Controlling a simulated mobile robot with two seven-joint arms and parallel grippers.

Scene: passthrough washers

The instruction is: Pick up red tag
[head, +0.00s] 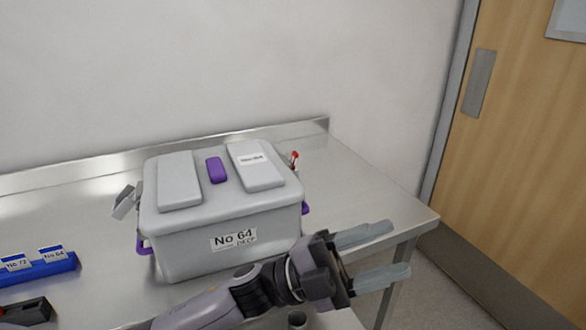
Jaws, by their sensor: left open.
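A small red item (294,156), which looks like the red tag, shows at the back right of the grey lidded box (185,262) on the steel table. Its lower part is hidden behind the box's corner, and I cannot tell how it is fixed or what it rests on. My left gripper (399,249) is open and empty, its two pale fingers pointing right over the table's right front edge. It is in front and to the right of the box, well apart from the red item. My right gripper does not show.
The box has purple latches and a "No 64" label. A blue rack (38,271) with labelled cards and a dark item (28,312) are at the left. The steel table (365,195) is clear right of the box. A wooden door (530,130) stands at the right.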

